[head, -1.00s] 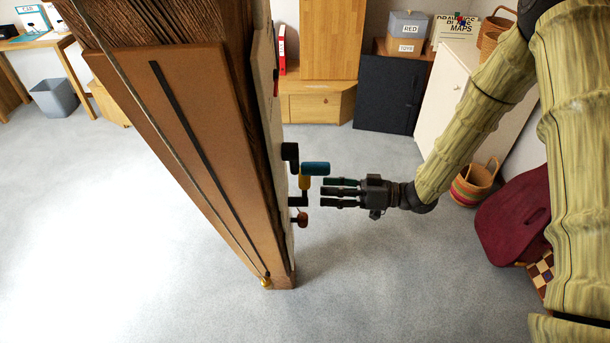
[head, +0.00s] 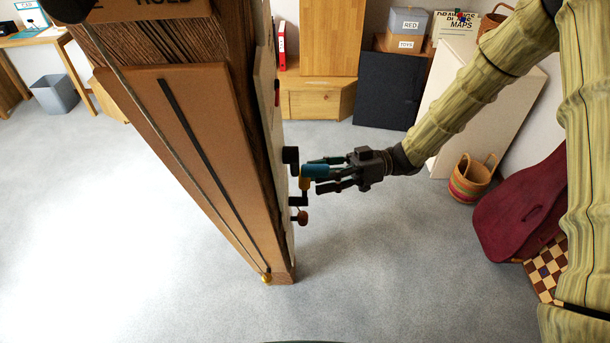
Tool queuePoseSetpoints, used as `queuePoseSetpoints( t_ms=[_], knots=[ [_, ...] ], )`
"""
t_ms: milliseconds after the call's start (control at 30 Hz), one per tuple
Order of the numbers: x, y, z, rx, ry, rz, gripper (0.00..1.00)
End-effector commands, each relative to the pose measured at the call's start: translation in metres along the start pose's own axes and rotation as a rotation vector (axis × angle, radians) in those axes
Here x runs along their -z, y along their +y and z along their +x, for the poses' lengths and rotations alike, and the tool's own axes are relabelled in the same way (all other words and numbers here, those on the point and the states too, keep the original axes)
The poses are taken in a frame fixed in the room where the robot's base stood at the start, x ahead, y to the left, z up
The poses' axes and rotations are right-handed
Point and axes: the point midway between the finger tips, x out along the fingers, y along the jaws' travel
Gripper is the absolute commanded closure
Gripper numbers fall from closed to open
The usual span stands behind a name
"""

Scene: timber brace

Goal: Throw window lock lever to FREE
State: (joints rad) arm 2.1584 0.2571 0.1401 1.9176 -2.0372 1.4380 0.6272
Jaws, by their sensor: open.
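A tall timber post (head: 185,165) leans through the left half of the head view. Small fittings stick out from its right face. One is a lever with a teal-blue grip (head: 316,171) on a yellow and black stem. Below it is a small brown knob (head: 301,217). My gripper (head: 332,173) reaches in from the right with its dark fingers spread open. The fingertips are right at the teal grip and overlap it in the picture. I cannot tell whether they touch it. No FREE marking is readable from here.
A thin rod or cord (head: 165,130) runs down the post's left panel to a brass end. Behind are a wooden cabinet (head: 318,98), a black panel (head: 388,90) and a woven basket (head: 471,180). A dark red case (head: 520,205) lies at the right. The grey floor around the post is clear.

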Motion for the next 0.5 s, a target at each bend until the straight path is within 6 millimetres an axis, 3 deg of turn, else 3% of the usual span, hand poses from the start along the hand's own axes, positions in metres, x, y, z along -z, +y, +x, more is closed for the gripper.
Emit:
queuePoseSetpoints(
  t_ms=[200,500],
  knots=[
    [0.002,-0.001,0.029,0.001,0.001,0.000,0.54],
    [0.000,0.000,0.043,-0.001,0.001,0.000,0.54]
  ],
)
